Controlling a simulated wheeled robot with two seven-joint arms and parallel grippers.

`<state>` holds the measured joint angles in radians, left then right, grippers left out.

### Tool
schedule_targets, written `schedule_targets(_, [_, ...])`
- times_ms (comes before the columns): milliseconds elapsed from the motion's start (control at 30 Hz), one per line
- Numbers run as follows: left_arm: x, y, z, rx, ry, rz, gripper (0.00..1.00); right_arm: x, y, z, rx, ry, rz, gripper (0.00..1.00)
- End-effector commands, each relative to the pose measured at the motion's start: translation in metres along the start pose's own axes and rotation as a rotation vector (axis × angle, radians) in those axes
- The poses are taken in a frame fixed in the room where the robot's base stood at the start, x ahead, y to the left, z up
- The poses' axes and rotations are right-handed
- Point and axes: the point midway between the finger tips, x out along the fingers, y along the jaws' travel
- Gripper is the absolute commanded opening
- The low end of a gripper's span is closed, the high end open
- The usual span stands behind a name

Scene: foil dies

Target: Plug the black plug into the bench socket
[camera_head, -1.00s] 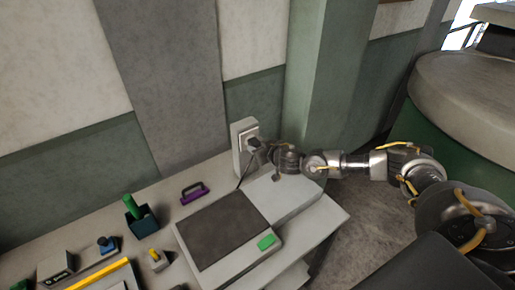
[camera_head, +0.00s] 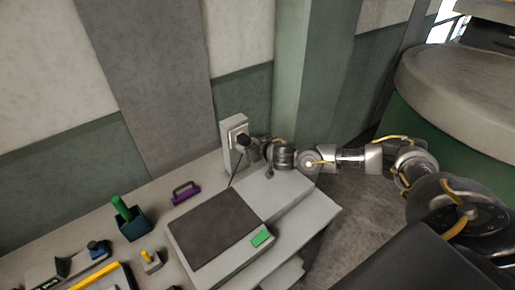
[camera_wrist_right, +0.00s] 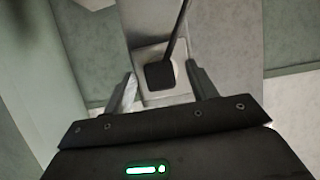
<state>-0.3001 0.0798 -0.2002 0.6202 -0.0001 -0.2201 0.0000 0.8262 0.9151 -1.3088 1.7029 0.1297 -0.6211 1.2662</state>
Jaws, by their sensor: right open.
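The bench socket (camera_head: 228,147) is an upright pale block at the back of the bench against the wall. The black plug (camera_head: 243,139) sits against its face, with a dark cable hanging down. In the right wrist view the plug (camera_wrist_right: 159,75) lies against the pale socket plate (camera_wrist_right: 151,53), its cable running toward the top. It appears seated, but the pins are hidden. My right gripper (camera_head: 258,150) is just to the right of the plug. Its two fingers are spread either side of the plug in the wrist view, with gaps showing. My left gripper is not in view.
A purple handle (camera_head: 185,193), a dark box with a green handle (camera_head: 131,222) and a yellow-knobbed piece (camera_head: 151,261) stand farther left. A green pillar (camera_head: 304,75) rises behind my right arm.

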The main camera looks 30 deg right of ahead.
Motion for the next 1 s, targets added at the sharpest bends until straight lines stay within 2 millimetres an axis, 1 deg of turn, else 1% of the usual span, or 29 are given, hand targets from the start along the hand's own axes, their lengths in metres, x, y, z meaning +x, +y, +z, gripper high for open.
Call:
schedule_targets(33, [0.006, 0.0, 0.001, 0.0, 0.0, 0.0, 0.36, -0.008, 0.001, 0.003, -0.001, 0.0, 0.0, 0.58])
schedule_targets(100, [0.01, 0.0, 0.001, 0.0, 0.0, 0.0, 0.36, -0.022, 0.001, 0.004, 0.0, -0.001, -0.001, 0.58])
schedule_targets(300, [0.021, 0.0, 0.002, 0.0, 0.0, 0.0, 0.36, -0.059, 0.001, 0.003, -0.002, 0.0, 0.0, 0.58])
schedule_targets(400, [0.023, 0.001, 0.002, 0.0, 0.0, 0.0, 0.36, -0.073, 0.001, 0.002, -0.001, 0.0, 0.001, 0.58])
schedule_targets(500, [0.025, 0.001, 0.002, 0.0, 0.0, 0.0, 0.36, -0.082, 0.001, 0.001, -0.001, 0.001, 0.001, 0.58])
schedule_targets(667, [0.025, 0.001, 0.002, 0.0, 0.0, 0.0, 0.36, -0.088, 0.0, 0.0, -0.001, 0.001, 0.001, 0.58])
schedule_targets(1000, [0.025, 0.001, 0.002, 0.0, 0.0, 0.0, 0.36, -0.088, 0.0, 0.0, -0.001, 0.001, 0.001, 0.58])
